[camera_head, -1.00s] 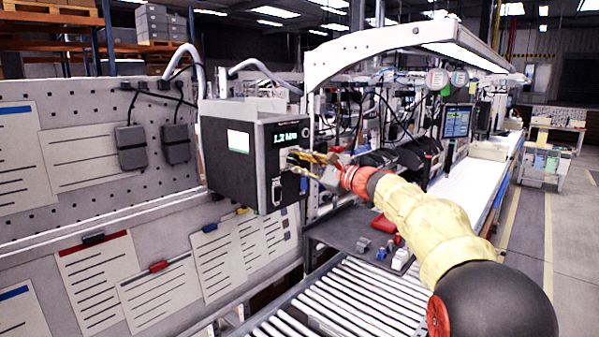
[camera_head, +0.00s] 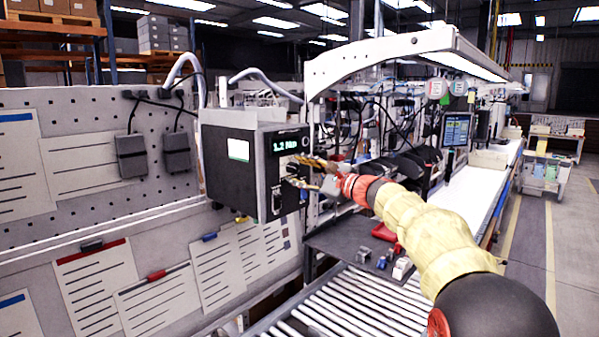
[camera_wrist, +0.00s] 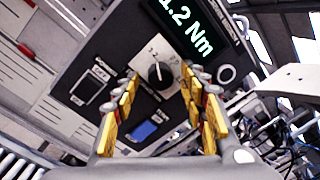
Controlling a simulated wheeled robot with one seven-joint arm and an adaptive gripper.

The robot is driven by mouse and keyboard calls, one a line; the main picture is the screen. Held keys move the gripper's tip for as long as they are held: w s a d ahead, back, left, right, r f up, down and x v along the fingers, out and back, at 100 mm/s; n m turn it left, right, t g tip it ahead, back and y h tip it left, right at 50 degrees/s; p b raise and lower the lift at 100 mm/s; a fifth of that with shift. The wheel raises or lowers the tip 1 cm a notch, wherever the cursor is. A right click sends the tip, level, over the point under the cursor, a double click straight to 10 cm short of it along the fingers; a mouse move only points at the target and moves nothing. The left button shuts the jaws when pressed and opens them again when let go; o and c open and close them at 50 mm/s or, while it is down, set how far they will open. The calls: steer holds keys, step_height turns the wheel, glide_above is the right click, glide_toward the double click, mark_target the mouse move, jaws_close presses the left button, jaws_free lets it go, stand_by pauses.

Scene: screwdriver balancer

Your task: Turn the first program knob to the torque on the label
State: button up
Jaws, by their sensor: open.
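The dark controller box (camera_head: 228,165) hangs at the pegboard wall. Its display (camera_head: 286,143) reads 1.2 Nm, and the display (camera_wrist: 185,28) shows the same value large in the wrist view. Below it in the wrist view is a black round knob (camera_wrist: 159,74) with a white pointer line on a light scale plate; part of the scale is hard to read. My gripper (camera_wrist: 160,105) is open, its yellow-padded fingers on either side of and below the knob in that view, with nothing between the pads. In the head view my gripper (camera_head: 316,172) is at the box's front face and hides the knob.
In the wrist view a rocker switch (camera_wrist: 92,86) is left of the knob, a blue port (camera_wrist: 147,130) below, and a round button (camera_wrist: 227,73) right. A roller conveyor (camera_head: 345,305) and a dark shelf with small parts (camera_head: 350,243) lie below.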

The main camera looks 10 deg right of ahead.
steer(key=v, duration=1.2)
steer(key=shift+f, duration=0.1)
steer(key=s+a+f+n+g+h, duration=0.1)
steer(key=s+f+n+g+h, duration=0.3)
steer(key=f, duration=0.6)
steer(key=s+a+f+n+g+y, duration=0.1)
steer(key=s+a+f+n+g, duration=0.1)
steer(key=s+f, duration=0.6)
steer(key=s+a+f+n+g+h+b, duration=0.1)
steer(key=s+f+n, duration=0.3)
steer(key=s, duration=0.6)
steer(key=s+a+f+n+g+h, duration=0.1)
steer(key=s+f+n+h, duration=0.3)
steer(key=s, duration=0.7)
steer(key=s+a+f+n+g+h+b, duration=0.1)
steer(key=s+f+n, duration=0.4)
steer(key=s, duration=0.6)
steer(key=shift+s+a+f+h+b, duration=0.2)
steer(key=shift+a+f+h+b, duration=0.2)
steer(key=shift+f+h, duration=0.4)
